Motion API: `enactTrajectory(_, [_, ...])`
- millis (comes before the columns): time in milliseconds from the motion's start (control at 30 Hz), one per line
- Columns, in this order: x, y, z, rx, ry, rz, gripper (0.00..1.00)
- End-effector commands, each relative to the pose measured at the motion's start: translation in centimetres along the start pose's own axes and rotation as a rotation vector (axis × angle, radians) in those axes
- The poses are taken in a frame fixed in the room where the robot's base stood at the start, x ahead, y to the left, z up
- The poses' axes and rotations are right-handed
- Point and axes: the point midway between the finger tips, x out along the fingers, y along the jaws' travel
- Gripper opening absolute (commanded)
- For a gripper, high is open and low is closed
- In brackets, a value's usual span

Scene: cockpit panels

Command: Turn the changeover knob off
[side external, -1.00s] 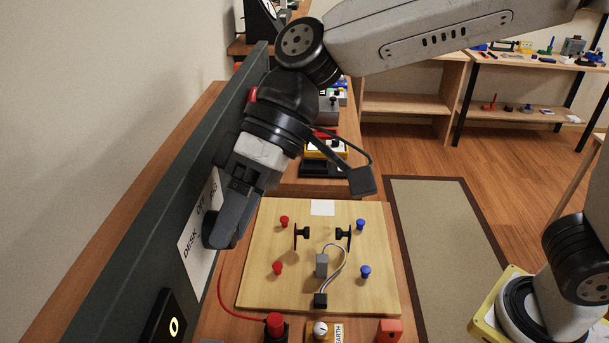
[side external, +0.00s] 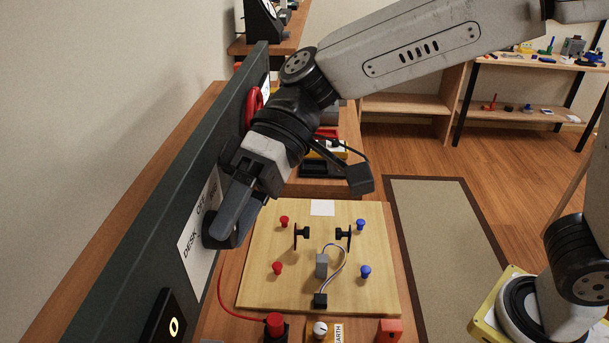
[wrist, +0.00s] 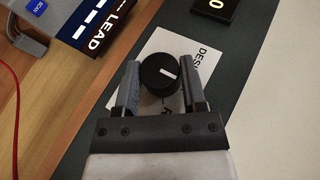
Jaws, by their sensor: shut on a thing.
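The changeover knob (wrist: 155,74) is a round black knob with a white pointer line, on a white label plate (wrist: 204,46) on the dark upright panel. In the wrist view its pointer line lies nearly level and points right, toward the word DESK. My gripper (wrist: 161,69) has one finger on each side of the knob and is shut on it. In the side view my gripper (side external: 231,222) is at the label plate (side external: 190,247), with the knob (side external: 210,241) mostly hidden behind the fingers. The OFF lettering is partly covered.
A red ring-shaped part (side external: 252,105) is on the panel behind my wrist. A black box with a yellow mark (side external: 165,318) is on the panel nearer the camera. Beside the panel lies a wooden board (side external: 373,293) with red and blue posts and wires.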

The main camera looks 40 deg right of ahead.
Motion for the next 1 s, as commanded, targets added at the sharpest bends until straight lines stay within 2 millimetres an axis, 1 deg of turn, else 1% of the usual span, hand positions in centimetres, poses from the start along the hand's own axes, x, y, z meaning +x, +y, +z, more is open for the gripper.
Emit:
enactTrajectory(33, [0.0,0.0,0.0,0.001,0.000,0.001,0.00])
enactTrajectory(67, [0.0,0.0,0.0,0.001,0.000,0.001,0.63])
enactTrajectory(100, [0.0,0.0,0.0,0.001,0.000,0.001,0.75])
enactTrajectory(133, [0.0,0.0,0.0,0.001,0.000,0.001,0.85])
enactTrajectory(167, [0.0,0.0,0.0,0.000,0.000,0.001,0.88])
enactTrajectory(467, [0.0,0.0,0.0,0.000,0.000,0.001,0.88])
enactTrajectory(633, [-0.6,0.0,0.0,0.000,0.002,0.002,0.88])
enactTrajectory(767, [-1.8,0.0,-0.1,0.001,0.003,0.001,0.88])
enactTrajectory(1000, [-4.9,0.0,-0.1,-0.001,0.005,0.002,0.88])
